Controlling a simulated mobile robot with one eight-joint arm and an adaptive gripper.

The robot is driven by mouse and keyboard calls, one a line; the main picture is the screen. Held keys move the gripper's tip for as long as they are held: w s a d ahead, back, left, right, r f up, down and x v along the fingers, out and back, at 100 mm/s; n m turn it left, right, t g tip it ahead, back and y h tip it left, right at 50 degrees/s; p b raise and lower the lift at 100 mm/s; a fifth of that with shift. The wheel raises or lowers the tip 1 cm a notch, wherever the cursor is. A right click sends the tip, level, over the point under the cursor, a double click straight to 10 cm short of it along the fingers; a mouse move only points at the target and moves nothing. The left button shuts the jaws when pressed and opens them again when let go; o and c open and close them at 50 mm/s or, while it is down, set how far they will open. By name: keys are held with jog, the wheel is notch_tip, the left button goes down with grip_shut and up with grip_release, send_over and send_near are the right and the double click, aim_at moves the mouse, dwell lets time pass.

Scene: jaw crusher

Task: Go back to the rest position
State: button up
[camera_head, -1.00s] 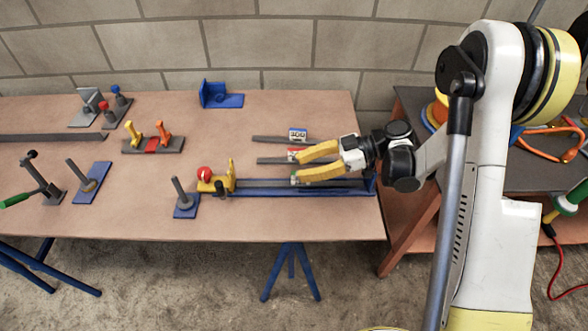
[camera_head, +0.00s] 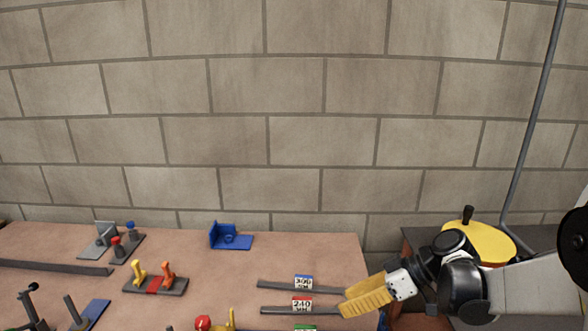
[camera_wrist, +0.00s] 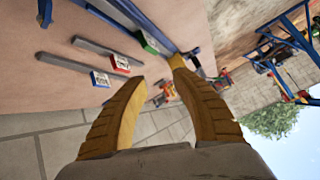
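My gripper (camera_head: 366,298) shows at the lower right of the head view, its two yellow fingers pointing left over the right end of the table (camera_head: 220,280). In the wrist view my gripper (camera_wrist: 158,78) has its fingers spread apart, with nothing between them. Several grey bars with coloured number tags lie on the table near the fingers: a blue tag (camera_head: 303,282), a red tag (camera_head: 302,304) and a green tag (camera_head: 305,328). The blue tag (camera_wrist: 100,79) and red tag (camera_wrist: 120,63) also show in the wrist view, apart from the fingers.
A blue bracket (camera_head: 230,237), a fixture with orange and yellow posts (camera_head: 155,279) and grey and red-blue parts (camera_head: 120,240) stand on the table. A block wall (camera_head: 290,120) rises behind it. A yellow round object (camera_head: 478,243) sits on the right-hand bench.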

jog(key=s+d+r+m+t+h, duration=0.2)
jog(key=s+m+h, duration=0.3)
jog(key=s, duration=0.3)
jog(key=s+d+r+m+t+h, duration=0.3)
jog(key=s+d+m+h, duration=0.1)
jog(key=s+m, duration=0.2)
jog(key=shift+s+d+r+m+h, duration=0.2)
jog(key=shift+s+m+h, duration=0.2)
jog(key=shift+s, duration=0.45)
